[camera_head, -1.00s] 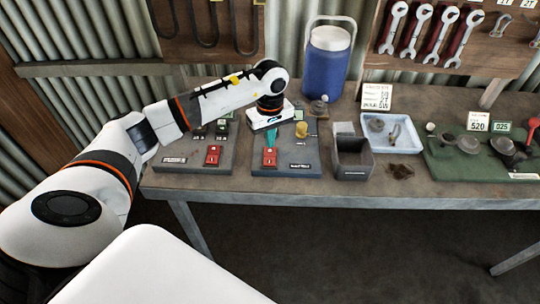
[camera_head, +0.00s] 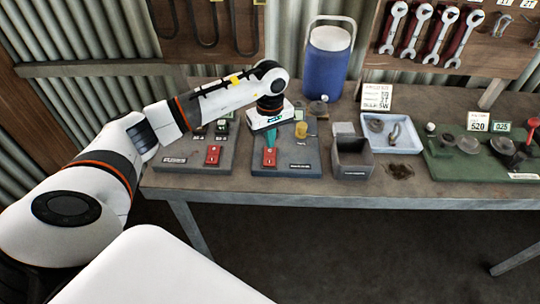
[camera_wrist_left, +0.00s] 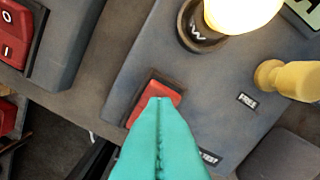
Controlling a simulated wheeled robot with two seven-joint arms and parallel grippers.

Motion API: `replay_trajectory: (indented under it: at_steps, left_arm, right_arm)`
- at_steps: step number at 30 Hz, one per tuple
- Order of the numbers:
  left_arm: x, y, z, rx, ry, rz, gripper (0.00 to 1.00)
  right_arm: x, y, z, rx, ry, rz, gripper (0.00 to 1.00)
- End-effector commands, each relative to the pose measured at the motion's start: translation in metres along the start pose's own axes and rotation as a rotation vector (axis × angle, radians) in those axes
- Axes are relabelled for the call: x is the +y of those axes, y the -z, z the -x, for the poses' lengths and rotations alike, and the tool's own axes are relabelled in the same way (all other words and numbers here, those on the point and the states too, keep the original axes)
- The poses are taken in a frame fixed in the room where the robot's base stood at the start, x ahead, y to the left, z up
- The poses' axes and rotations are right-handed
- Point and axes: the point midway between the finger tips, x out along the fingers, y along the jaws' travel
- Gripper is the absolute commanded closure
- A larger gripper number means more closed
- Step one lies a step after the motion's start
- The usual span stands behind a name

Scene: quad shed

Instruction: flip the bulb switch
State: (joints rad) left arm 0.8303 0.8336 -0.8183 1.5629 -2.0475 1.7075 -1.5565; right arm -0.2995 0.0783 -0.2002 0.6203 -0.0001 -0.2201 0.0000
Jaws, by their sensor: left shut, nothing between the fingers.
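A red rocker switch (camera_head: 269,158) sits at the front of the right grey-blue panel (camera_head: 299,160) on the bench. My left gripper (camera_head: 271,148) points down at it with teal fingers shut and empty. In the left wrist view the fingertips (camera_wrist_left: 160,101) overlap the red switch (camera_wrist_left: 169,91) and hide much of it; I cannot tell whether they touch. A bulb (camera_wrist_left: 240,12) glows in a dark socket on the same panel in the left wrist view. In the head view my gripper's body hides it. My right gripper is out of view.
A yellow knob (camera_head: 301,130) stands on the panel beside my gripper. The left panel (camera_head: 172,156) carries another red switch (camera_head: 213,155). An open grey box (camera_head: 352,173), a blue tray (camera_head: 407,148) and a blue jug (camera_head: 325,68) are close by on the right.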

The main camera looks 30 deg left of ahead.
Motion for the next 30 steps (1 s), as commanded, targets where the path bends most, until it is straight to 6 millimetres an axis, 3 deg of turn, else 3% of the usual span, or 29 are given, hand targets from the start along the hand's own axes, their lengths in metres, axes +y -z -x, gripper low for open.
replay_trajectory:
  at_steps: [30]
  left_arm:
    - [0.0,-0.0001,-0.009,0.0,0.0,0.0,1.0]
  right_arm:
    - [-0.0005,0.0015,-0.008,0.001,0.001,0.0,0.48]
